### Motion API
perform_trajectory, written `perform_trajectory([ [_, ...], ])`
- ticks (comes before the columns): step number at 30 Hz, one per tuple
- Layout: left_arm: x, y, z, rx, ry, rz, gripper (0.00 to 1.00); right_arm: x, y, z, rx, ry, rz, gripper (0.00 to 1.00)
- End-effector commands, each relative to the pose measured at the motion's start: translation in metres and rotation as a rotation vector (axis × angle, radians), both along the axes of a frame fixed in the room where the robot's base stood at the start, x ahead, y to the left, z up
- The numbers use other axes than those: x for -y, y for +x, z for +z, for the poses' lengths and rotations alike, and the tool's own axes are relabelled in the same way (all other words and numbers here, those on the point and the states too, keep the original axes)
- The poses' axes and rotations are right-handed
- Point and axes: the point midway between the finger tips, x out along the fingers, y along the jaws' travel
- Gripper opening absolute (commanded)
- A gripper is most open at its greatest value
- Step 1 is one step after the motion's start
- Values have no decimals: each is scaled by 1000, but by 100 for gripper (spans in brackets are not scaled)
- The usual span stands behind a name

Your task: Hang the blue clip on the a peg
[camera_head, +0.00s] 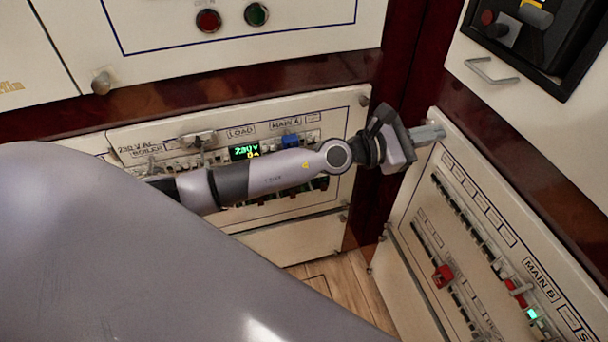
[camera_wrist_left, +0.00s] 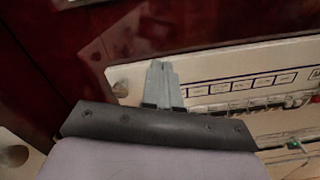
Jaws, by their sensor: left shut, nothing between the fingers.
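A small blue piece (camera_head: 290,140), which looks like the blue clip, sits on the breaker panel at the back, under the label MAIN A and right of the green display. My left gripper (camera_head: 430,134) is shut and empty, with its fingers pointing right by the upper left corner of the right-hand panel. It is well to the right of the blue piece. In the left wrist view its closed fingers (camera_wrist_left: 163,80) stand in front of that panel's upper edge; I cannot tell whether they touch it. I cannot make out which part is the a peg. My right gripper is not in view.
The right-hand panel (camera_head: 425,215) carries breaker rows with red pieces (camera_head: 442,276) and a MAIN B label. A metal handle (camera_head: 490,72) juts out above it. Dark red wood frames the panels. My forearm crosses in front of the back panel and hides part of its breakers.

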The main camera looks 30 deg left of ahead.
Motion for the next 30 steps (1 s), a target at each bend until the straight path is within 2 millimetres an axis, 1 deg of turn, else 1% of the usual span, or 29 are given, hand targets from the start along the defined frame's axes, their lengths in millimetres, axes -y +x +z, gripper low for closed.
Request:
perform_trajectory([
  [1,-1,-1,2,-8,-78,42,0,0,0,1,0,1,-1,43],
  [4,-10,1,7,-18,-231,137,0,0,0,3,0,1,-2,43],
  [8,-26,-1,8,-31,-426,265,0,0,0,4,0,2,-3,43],
  [13,-55,-9,2,-44,-673,446,0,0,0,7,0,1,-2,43],
  [17,-81,-22,-9,-47,-852,595,0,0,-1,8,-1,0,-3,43],
  [23,-122,-54,-36,-34,-1104,846,0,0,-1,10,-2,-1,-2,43],
  [27,-147,-84,-58,-5,-1251,1026,0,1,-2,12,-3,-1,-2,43],
  [30,-161,-106,-72,23,-1331,1138,0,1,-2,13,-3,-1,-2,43],
])
